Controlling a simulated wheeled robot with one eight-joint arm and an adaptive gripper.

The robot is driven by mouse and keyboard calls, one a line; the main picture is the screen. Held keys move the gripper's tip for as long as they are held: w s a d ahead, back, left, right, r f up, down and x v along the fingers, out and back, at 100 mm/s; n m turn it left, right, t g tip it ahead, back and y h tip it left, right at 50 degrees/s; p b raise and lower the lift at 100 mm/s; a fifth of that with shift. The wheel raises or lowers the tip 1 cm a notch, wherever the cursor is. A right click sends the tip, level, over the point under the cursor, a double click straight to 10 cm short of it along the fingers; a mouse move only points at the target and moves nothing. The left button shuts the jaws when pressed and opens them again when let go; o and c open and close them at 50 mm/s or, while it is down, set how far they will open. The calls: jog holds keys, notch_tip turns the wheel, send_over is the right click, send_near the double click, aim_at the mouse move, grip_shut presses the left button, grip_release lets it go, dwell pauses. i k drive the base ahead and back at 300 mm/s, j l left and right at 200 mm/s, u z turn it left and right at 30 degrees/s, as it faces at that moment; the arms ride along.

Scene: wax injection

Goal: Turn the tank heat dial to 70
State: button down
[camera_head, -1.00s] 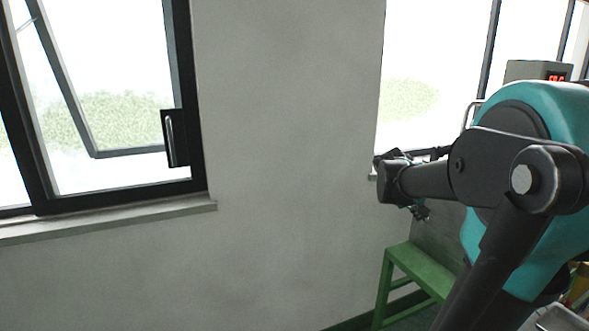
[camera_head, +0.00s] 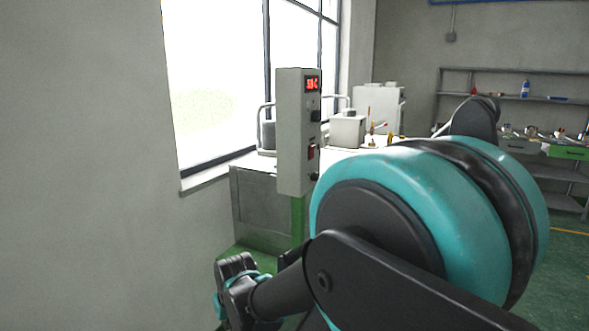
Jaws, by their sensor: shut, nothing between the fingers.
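A tall grey control box (camera_head: 291,130) stands upright on a green post right of the window. Its narrow right face carries a red lit display (camera_head: 313,84), too small to read surely. Below it are a black knob (camera_head: 316,116), a red switch (camera_head: 312,152) and another dark knob (camera_head: 315,177). I cannot tell which knob is the tank heat dial, and no dial marks are legible. My gripper (camera_head: 237,282) is low in the picture, below and left of the box and apart from it. It is shut and empty; its fingertips are hard to make out.
Behind the box, a grey workbench (camera_head: 256,205) bears a machine (camera_head: 348,129) and small tools. Metal shelves (camera_head: 475,82) with bottles and bins stand at the back right. A wall with a window (camera_head: 215,80) is on the left. My arm covers the lower right.

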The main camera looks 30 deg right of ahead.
aim_at(317, 115)
jog(key=z, duration=1)
